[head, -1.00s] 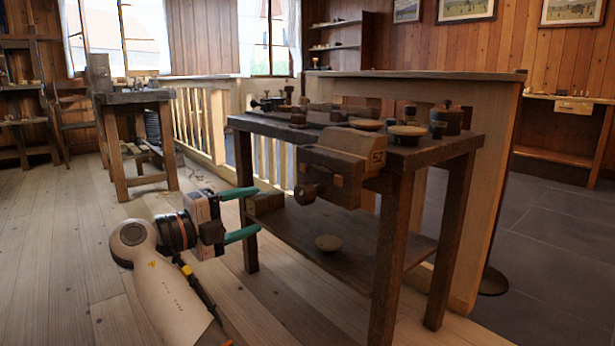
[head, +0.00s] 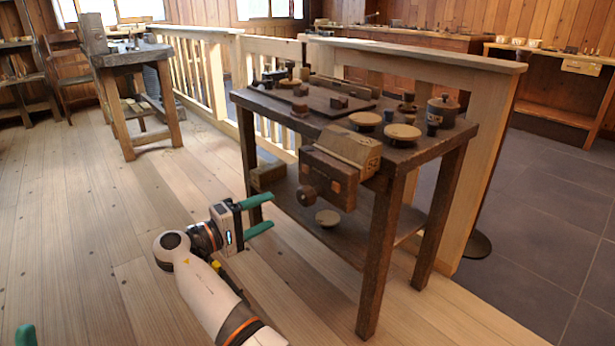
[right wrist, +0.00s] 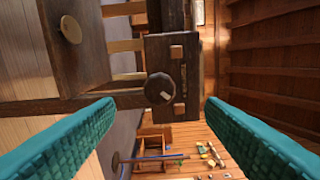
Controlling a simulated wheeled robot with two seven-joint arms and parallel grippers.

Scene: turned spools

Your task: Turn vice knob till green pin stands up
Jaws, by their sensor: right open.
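The dark wooden vice (head: 333,172) is fixed to the front of the workbench. Its round dark knob (head: 307,195) sticks out toward the left. In the right wrist view the knob (right wrist: 160,88) has a pale mark and sits on the vice's face (right wrist: 171,63). I cannot make out a green pin in either view. My right gripper (head: 270,211) is open and empty, left of the knob and apart from it. In the right wrist view its teal fingers (right wrist: 160,104) frame the knob from a distance. A teal tip (head: 25,336) at the lower left appears to be my left gripper; its opening is hidden.
The workbench (head: 405,158) carries several spools, discs and a lidded pot (head: 442,110). A round disc (head: 328,218) and a wooden block (head: 267,176) are on its lower shelf. A wooden railing (head: 480,90) stands behind. The plank floor at left is clear.

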